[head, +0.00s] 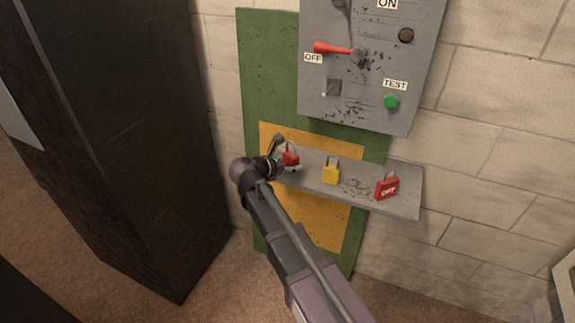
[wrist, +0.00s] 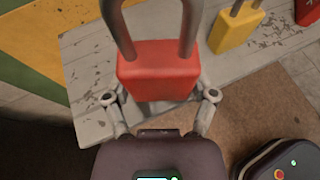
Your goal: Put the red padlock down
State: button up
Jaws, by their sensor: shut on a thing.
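A red padlock (head: 290,158) with a grey shackle is upright at the left end of a grey shelf (head: 405,205). In the wrist view the red padlock (wrist: 158,70) fills the middle, its shackle pointing to the top edge. My gripper (head: 280,164) is shut on its body, one finger on each side; in the wrist view the gripper (wrist: 160,97) shows at the padlock's lower end. I cannot tell whether the padlock touches the shelf.
Above hangs a grey panel (head: 380,110) with a red lever (head: 330,48) at OFF and a green button (head: 391,102). A dark cabinet (head: 130,130) stands left.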

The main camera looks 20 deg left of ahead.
aim_at(287, 155)
jog(key=w+a, duration=0.1)
jog(key=w, duration=0.1)
jog(key=w+a, duration=0.1)
jog(key=w, duration=0.1)
jog(key=shift+w+a+f, duration=0.1)
jog(key=shift+a+f, duration=0.15)
jog(key=shift+a, duration=0.1)
jog(key=shift+f+b, duration=1.75)
jog(key=shift+b, duration=0.2)
jog(key=shift+f, duration=0.15)
jog(key=o, duration=1.2)
jog(key=shift+r, duration=0.25)
